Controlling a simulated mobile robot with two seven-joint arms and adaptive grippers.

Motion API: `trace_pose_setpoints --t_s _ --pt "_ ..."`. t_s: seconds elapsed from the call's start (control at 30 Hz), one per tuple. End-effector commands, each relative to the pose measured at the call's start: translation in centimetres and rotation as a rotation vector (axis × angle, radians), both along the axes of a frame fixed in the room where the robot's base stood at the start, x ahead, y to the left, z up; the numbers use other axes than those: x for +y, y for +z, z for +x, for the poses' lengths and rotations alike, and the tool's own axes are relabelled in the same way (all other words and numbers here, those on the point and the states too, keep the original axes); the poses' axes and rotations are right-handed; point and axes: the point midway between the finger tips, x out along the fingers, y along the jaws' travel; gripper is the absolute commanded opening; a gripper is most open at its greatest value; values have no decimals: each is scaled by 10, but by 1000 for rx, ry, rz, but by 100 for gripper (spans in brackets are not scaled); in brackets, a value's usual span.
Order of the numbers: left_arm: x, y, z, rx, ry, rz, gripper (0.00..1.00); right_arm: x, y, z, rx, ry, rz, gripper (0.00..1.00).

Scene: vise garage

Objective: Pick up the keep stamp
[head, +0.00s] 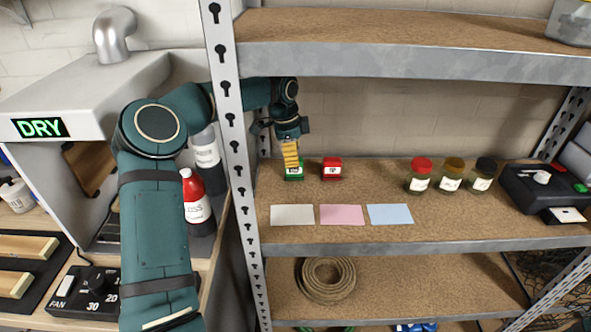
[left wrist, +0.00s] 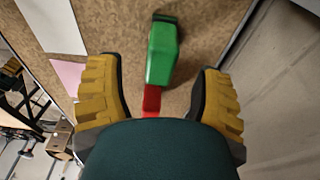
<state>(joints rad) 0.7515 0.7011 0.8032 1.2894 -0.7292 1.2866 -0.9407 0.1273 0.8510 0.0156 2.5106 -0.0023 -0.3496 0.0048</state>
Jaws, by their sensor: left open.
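A green stamp (head: 294,174) with a pale label stands on the middle shelf at the left. A red stamp (head: 331,170) stands just to its right. The label words are too small to read, so I cannot tell by text which is the keep stamp. My left gripper (head: 291,160) points down at the green stamp, its yellow fingers partly covering it. In the left wrist view my gripper (left wrist: 160,88) is open and empty. The green stamp (left wrist: 162,55) shows between and beyond the fingers, with the red stamp (left wrist: 151,100) partly hidden below it. My right gripper is not in view.
White (head: 292,215), pink (head: 342,215) and blue (head: 390,214) cards lie in front. Three jars (head: 451,175) and a black device (head: 545,188) stand further right. A perforated upright (head: 228,130) is close to my left arm, and the upper shelf (head: 400,62) overhangs.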

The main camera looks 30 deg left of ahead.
Motion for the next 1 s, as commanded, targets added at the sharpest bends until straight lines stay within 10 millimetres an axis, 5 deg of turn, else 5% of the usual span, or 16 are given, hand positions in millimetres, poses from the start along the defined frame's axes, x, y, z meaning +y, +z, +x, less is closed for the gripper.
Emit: trace_pose_setpoints --t_s 0.3,0.6,0.67,0.8,1.0 --pt "-4 -43 2 0 1 -1 66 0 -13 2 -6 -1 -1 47" --pt "-5 -45 2 -1 1 0 66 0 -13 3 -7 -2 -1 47" --pt "-5 -45 2 -1 1 0 51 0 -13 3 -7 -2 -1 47" --pt "-5 -45 2 -1 1 0 2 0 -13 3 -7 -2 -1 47" --pt "-5 -45 2 0 1 0 0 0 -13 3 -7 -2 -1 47"
